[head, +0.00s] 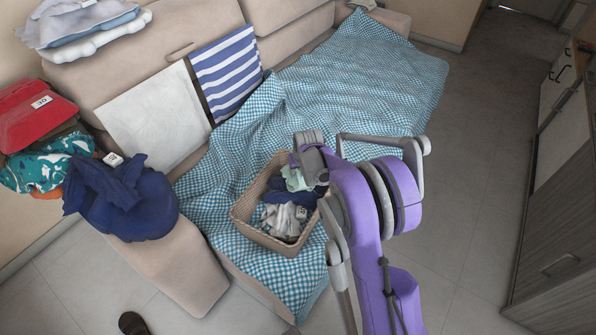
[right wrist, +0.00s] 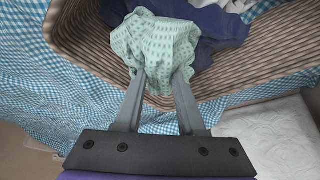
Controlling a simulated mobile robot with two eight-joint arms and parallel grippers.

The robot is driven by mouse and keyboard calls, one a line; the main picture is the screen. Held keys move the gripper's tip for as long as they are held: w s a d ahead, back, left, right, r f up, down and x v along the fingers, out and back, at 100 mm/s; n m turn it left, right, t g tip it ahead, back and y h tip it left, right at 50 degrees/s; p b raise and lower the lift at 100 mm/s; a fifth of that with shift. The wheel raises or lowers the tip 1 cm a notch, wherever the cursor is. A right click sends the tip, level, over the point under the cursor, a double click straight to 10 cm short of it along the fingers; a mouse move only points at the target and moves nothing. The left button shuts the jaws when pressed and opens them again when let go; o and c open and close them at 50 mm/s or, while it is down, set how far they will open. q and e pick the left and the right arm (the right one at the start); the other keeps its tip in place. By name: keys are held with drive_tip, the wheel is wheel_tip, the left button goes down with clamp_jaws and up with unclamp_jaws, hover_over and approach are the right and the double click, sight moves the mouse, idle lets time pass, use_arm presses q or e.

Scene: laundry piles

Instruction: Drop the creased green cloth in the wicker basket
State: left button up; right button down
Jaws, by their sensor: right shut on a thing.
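The creased green cloth (right wrist: 155,48) is pale mint and bunched up in the right wrist view. My right gripper (right wrist: 160,78) is shut on it. The wicker basket (head: 255,237) stands on the blue checked cover of the sofa, and its striped inner wall (right wrist: 85,40) shows in the right wrist view. In the head view the green cloth (head: 295,179) shows at the basket's far end, below my right gripper, which is partly hidden by its own arm. I cannot tell whether the cloth touches the things inside. My left gripper is not in view.
The basket holds dark blue (head: 285,190) and grey-white (head: 283,219) clothes. Navy clothing (head: 125,200) lies on the sofa arm, beside a red and teal pile (head: 38,130). Folded clothes (head: 85,25) top the backrest. A cabinet (head: 560,200) stands right; the floor between is clear.

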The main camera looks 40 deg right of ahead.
drive_tip(key=shift+f, duration=0.2)
drive_tip(key=c, duration=0.5)
unclamp_jaws()
drive_tip(key=shift+s+r, duration=0.15)
drive_tip(key=shift+r, duration=0.45)
drive_tip(key=p+v, duration=0.2)
drive_tip(key=v, duration=0.9)
drive_tip(key=shift+p, duration=0.4)
drive_tip(key=shift+a+r, duration=0.1)
